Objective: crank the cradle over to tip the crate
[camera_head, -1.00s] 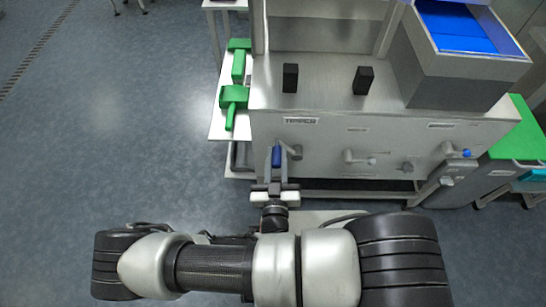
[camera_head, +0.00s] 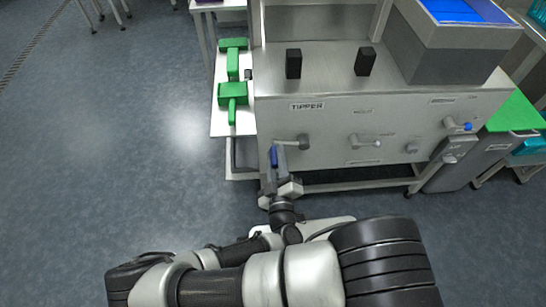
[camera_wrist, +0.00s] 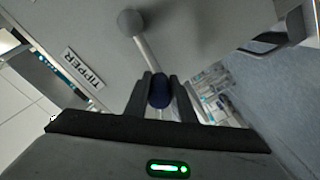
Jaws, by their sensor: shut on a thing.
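The tipper crank has a blue handle knob (camera_head: 274,157) and a grey arm running to a hub (camera_head: 303,142) on the steel cabinet front, under the TIPPER label (camera_head: 307,106). My gripper (camera_head: 276,168) is at the blue knob, left of the hub. In the wrist view the fingers (camera_wrist: 160,95) are shut around the blue knob (camera_wrist: 159,90), and the crank arm leads up to the round hub (camera_wrist: 130,22). No cradle or tipping crate can be made out for sure; two black blocks (camera_head: 293,63) stand on the steel top.
A grey bin with blue inside (camera_head: 455,50) stands on the top right. Green scoops (camera_head: 232,94) lie on a white side table at left. Floor at left is clear.

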